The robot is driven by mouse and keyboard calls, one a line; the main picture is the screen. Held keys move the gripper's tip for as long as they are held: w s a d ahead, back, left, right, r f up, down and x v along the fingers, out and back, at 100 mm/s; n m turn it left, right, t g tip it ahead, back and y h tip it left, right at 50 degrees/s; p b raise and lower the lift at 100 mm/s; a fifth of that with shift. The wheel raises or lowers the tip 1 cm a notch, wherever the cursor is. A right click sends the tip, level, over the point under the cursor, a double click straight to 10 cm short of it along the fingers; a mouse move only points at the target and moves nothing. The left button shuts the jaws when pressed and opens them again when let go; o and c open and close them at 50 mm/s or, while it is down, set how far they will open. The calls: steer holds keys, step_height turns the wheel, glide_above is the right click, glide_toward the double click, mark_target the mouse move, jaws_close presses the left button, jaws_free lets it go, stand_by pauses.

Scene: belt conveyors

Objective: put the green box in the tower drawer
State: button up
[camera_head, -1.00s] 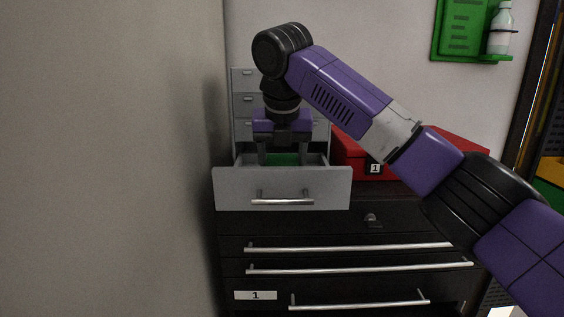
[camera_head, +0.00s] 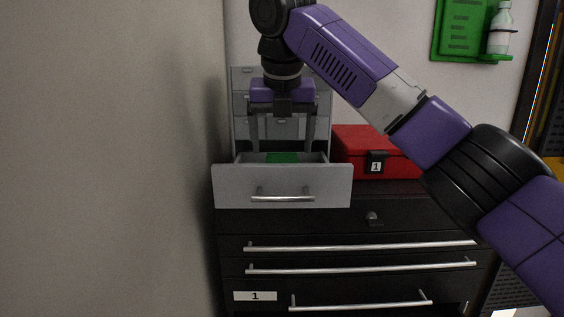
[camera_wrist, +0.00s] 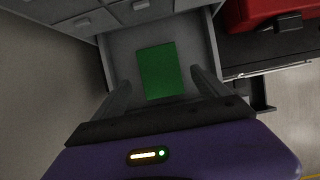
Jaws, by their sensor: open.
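The green box (camera_head: 282,158) lies inside the open bottom drawer (camera_head: 232,187) of the grey tower (camera_head: 240,111). In the wrist view the green box (camera_wrist: 160,71) lies flat on the drawer floor, with bare drawer floor around it. My gripper (camera_head: 282,149) is open and empty above the drawer, pointing down. In the wrist view its two fingers (camera_wrist: 160,88) are spread wide on either side of the box, apart from it. In the head view the drawer front hides the lower part of the box.
A red case (camera_head: 362,141) labelled 1 stands right of the tower. Both rest on a dark cabinet (camera_head: 330,216) with long bar handles. A wall (camera_head: 110,160) is close on the left. A green holder (camera_head: 465,30) with a white bottle (camera_head: 501,30) hangs at upper right.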

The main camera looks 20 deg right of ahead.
steer(key=v, duration=0.6)
steer(key=shift+r, duration=0.25)
steer(key=shift+s, duration=0.15)
